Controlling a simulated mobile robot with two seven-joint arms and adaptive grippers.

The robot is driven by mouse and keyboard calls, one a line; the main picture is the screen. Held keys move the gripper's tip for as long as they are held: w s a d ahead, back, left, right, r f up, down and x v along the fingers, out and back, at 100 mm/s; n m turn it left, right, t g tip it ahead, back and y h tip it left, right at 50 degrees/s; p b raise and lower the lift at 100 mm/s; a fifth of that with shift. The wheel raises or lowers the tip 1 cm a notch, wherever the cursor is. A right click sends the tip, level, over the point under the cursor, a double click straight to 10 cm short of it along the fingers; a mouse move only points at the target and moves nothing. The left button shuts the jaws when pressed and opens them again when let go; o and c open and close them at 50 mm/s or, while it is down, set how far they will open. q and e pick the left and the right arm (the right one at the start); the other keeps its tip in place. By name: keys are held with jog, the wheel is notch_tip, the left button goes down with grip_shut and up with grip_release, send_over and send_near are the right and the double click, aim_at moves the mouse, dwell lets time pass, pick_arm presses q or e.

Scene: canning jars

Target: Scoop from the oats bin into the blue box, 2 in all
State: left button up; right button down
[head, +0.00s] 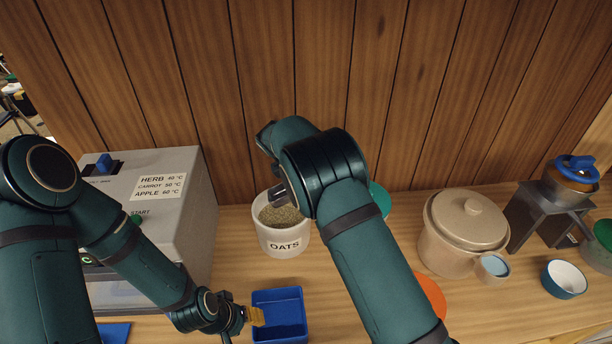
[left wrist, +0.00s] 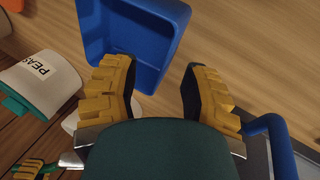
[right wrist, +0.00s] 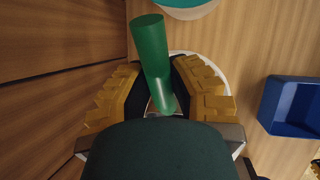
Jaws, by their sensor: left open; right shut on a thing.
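The oats bin (head: 284,243) is white, labelled OATS, and filled with grainy oats. My right gripper (right wrist: 160,95) is over it, shut on the green handle of a scoop (right wrist: 151,48). The scoop's bowl is hidden behind the gripper in the right wrist view, and my arm covers much of the tool in the head view. The blue box (head: 279,309) stands in front of the oats bin and looks empty. My left gripper (head: 250,316) is open at the box's left side. In the left wrist view, one finger overlaps the box (left wrist: 135,35); I cannot tell whether they touch.
A grey machine (head: 185,210) with temperature labels stands at the left. A bin marked PEAS (left wrist: 38,85) shows in the left wrist view. To the right are an orange disc (head: 432,296), a lidded beige crock (head: 450,240), a small cup (head: 493,268) and a bowl (head: 564,280). A wooden wall closes the back.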

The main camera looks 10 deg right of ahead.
jog(key=shift+w+f, duration=0.1)
jog(key=shift+f, duration=0.85)
pick_arm(q)
jog(key=shift+d+f+b, duration=0.1)
jog(key=shift+f+b, duration=1.9)
jog(key=shift+f, duration=0.15)
pick_arm(e)
jog(key=shift+f, duration=3.05)
jog(key=shift+r+p, duration=2)
jog(key=shift+r, duration=2.7)
jog(key=shift+d+f, duration=0.1)
jog(key=shift+d, duration=0.15)
jog(key=shift+d+f+y, duration=0.2)
jog(key=shift+f+y, duration=0.1)
jog(key=shift+y, duration=0.3)
jog(key=shift+d+f+y+b, duration=0.35)
jog(key=shift+d+f+y, duration=0.2)
jog(key=shift+f+y, duration=0.25)
pick_arm(q)
jog(key=shift+r+b, duration=0.5)
jog(key=shift+r, duration=0.75)
pick_arm(e)
jog(key=shift+w+d+f+g+y, duration=0.1)
jog(key=shift+d+f+g+y, duration=0.25)
jog(key=shift+f+y, duration=0.55)
jog(key=shift+r, duration=0.25)
